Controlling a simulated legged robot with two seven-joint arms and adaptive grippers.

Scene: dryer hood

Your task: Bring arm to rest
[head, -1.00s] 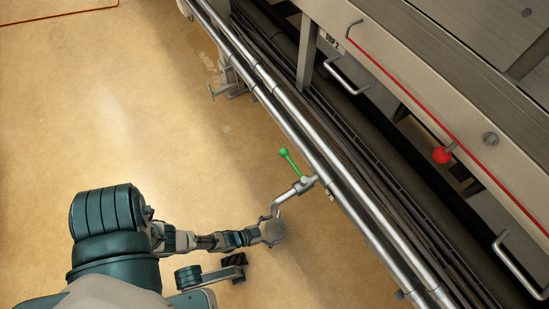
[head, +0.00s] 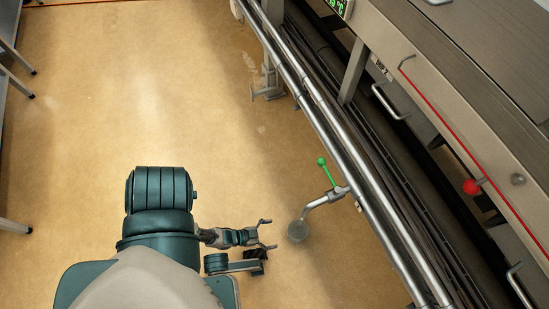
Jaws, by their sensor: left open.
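My left arm comes up from the bottom of the head view, and its gripper (head: 268,234) is open and empty over the tan floor. The two fingers are spread and point right. A bent steel valve pipe (head: 318,201) with a green lever (head: 326,172) sticks out from the steel pipes, just right of the gripper. The gripper is apart from the pipe's round end (head: 298,231), with a small gap between them in the picture. My right gripper does not show.
Two long steel pipes (head: 325,113) run diagonally beside the machine hood (head: 440,75). The hood carries several metal handles, a red rail and a red knob (head: 471,187). Metal rack legs (head: 15,226) stand at the left edge. The floor (head: 110,120) between is clear.

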